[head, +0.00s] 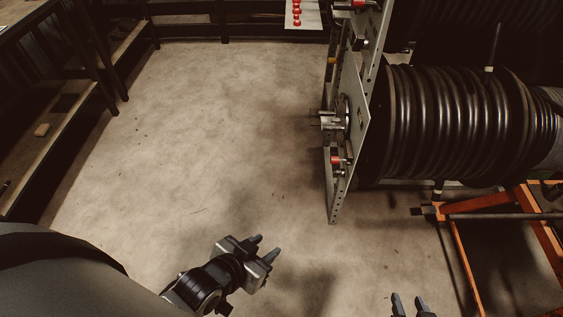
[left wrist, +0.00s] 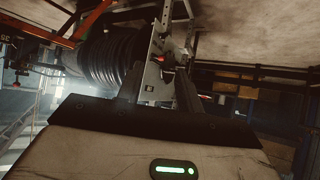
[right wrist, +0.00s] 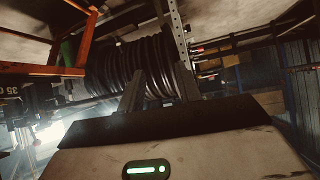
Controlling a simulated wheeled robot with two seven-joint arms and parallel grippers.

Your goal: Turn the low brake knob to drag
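A red knob (head: 337,160) sits low on the grey upright plate (head: 352,125) of the reel stand, facing left in the head view. A second red knob (head: 350,4) is higher up at the top edge. A red knob also shows in the left wrist view (left wrist: 159,59), framed between the fingers; its pointer setting is too small to read. My left gripper (head: 267,247) is open and empty, below and left of the low knob, apart from it. My right gripper (head: 408,299) is open and empty at the bottom edge, below the reel.
A black ribbed hose coil (head: 455,120) fills the right of the plate. An orange frame (head: 500,207) with a dark bar stands at lower right. Wooden shelving (head: 62,130) lines the left. A pale board with red pieces (head: 303,14) is at the top. The floor between is clear.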

